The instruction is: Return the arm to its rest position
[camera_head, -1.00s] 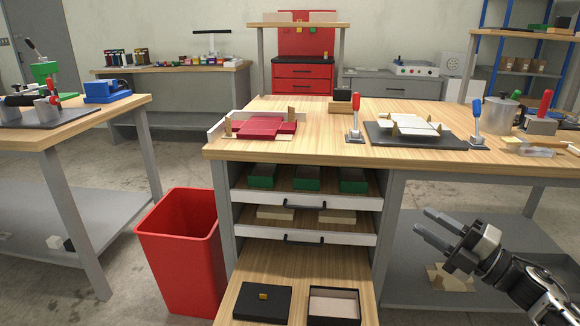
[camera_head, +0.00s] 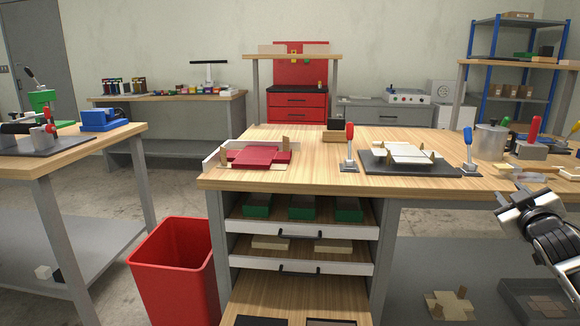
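My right gripper (camera_head: 508,205) is at the right edge, in front of the workbench's front side. It is raised and holds nothing that I can see; its fingers are foreshortened, so their gap is unclear. My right arm comes in from the right edge behind it. My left gripper and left arm are out of view.
The wooden workbench (camera_head: 310,172) carries a red box blank (camera_head: 255,156), a white blank (camera_head: 405,151) on a dark plate, and toggle clamps. Below are drawers, the lowest pulled out (camera_head: 290,292). A red bin (camera_head: 175,262) stands left. A grey tray (camera_head: 535,292) lies under the gripper.

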